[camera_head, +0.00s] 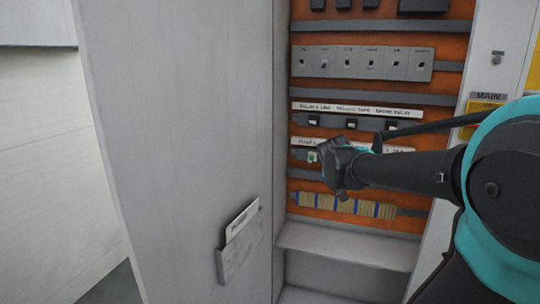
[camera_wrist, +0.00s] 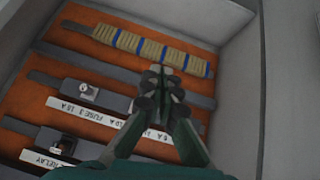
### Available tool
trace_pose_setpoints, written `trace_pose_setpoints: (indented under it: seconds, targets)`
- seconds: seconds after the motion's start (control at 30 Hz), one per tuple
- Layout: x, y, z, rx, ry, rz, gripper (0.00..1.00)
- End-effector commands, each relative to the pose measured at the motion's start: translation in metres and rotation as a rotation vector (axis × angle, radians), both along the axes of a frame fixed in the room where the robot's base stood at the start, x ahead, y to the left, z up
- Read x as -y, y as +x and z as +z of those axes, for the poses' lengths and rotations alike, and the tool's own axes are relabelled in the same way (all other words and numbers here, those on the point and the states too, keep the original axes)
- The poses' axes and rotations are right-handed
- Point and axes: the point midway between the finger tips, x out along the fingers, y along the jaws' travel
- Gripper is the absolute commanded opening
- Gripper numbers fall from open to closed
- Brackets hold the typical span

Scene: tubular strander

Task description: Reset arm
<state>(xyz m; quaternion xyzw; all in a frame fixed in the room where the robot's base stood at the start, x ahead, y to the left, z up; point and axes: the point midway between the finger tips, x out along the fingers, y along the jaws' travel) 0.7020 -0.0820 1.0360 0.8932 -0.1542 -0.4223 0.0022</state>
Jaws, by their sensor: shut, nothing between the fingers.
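My arm reaches in from the right in the head view. My gripper (camera_head: 338,165) is in front of the lower rows of an open electrical cabinet with an orange back panel (camera_head: 325,216). In the wrist view, my gripper (camera_wrist: 165,80) is shut and empty, with its fingertips together. It overlaps a labelled row and a grey rail, and hides part of the labels. Past the fingertips lies a row of tan terminal blocks (camera_wrist: 130,42) with blue dividers. I cannot tell whether the fingers touch the panel.
The cabinet's grey door (camera_head: 180,130) stands open at the left, with a document pocket (camera_head: 240,262) on it. A row of grey switches (camera_head: 362,63) is higher up. A fuse holder (camera_wrist: 88,91) sits left of my fingers. A grey ledge (camera_head: 345,240) runs below the panel.

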Motion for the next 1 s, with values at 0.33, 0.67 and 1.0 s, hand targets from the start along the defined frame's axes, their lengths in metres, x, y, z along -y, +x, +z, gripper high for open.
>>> trace_pose_setpoints:
  seconds: [0.33, 0.67, 1.0]
  targets:
    - [-0.025, -0.156, -0.164, -0.249, 0.13, 0.169, 0.0]
    - [-0.042, -0.213, -0.207, -0.316, 0.185, 0.254, 0.0]
    - [-0.042, -0.212, -0.206, -0.315, 0.184, 0.254, 0.0]
